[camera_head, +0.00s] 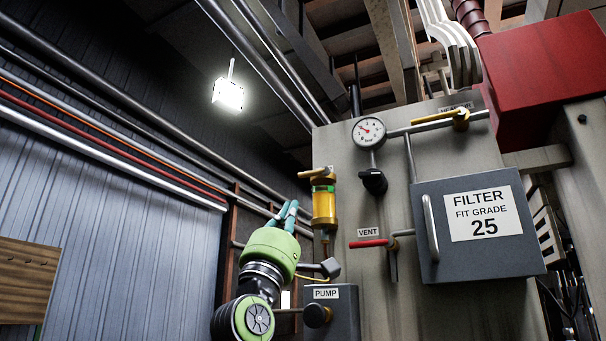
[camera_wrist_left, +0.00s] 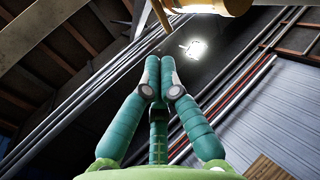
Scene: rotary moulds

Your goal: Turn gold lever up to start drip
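The gold lever (camera_head: 312,172) sticks out to the left, roughly level, from the top of an amber drip cup (camera_head: 324,204) on the grey panel. The amber body also shows, cut off, at the top of the left wrist view (camera_wrist_left: 215,5). My left gripper (camera_head: 290,206), with teal fingers, is below and left of the lever, apart from it in the picture. Its fingertips (camera_wrist_left: 160,62) are close together with nothing seen between them. My right gripper is not in view.
A red VENT lever (camera_head: 369,243), a PUMP box (camera_head: 345,315) and a FILTER door (camera_head: 450,255) are to the right. Another yellow lever (camera_head: 435,119) is higher up beside a gauge (camera_head: 369,132). Open space lies left of the panel, before the corrugated wall (camera_head: 110,240).

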